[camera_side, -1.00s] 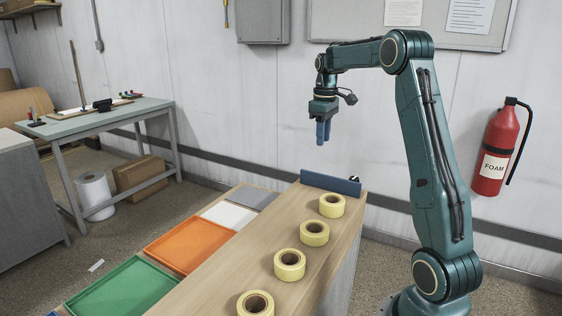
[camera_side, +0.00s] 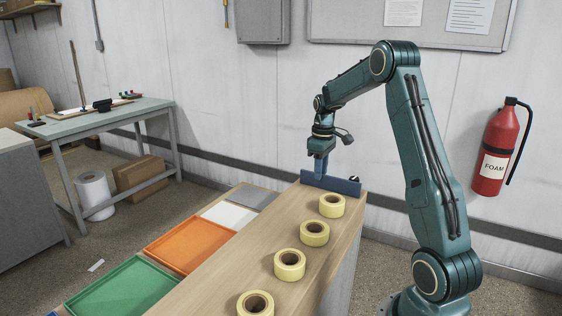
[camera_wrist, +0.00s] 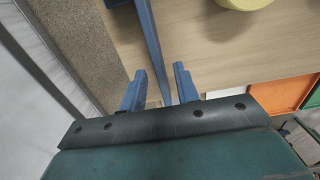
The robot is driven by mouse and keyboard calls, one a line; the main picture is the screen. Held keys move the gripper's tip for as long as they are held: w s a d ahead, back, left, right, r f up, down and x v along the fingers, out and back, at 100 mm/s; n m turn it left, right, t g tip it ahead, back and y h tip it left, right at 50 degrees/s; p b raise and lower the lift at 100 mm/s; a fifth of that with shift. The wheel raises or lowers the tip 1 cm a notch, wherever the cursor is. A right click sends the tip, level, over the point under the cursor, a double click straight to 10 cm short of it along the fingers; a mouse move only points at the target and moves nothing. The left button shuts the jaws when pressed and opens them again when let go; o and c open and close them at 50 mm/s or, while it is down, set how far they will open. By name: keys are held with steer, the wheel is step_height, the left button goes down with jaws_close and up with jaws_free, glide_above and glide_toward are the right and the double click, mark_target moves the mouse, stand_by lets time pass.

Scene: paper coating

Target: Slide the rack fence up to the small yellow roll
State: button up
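The rack fence (camera_side: 330,183) is a blue upright bar across the far end of the wooden rack top. Several yellow rolls stand in a row on the rack; the one nearest the fence (camera_side: 332,205) is apart from it, and which roll is smallest is hard to tell. My gripper (camera_side: 318,172) points down at the fence. In the wrist view, my two blue fingers (camera_wrist: 160,72) are open, one on each side of the fence (camera_wrist: 150,35), with gaps visible. Part of a yellow roll (camera_wrist: 245,3) shows at the top edge.
Beside the rack lie a green tray (camera_side: 125,290), an orange tray (camera_side: 188,245), a white panel (camera_side: 229,215) and a grey panel (camera_side: 254,198). A fire extinguisher (camera_side: 497,150) hangs on the wall. The wood between fence and nearest roll is clear.

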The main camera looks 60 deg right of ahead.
steer(key=shift+f, duration=1.3)
jaws_close()
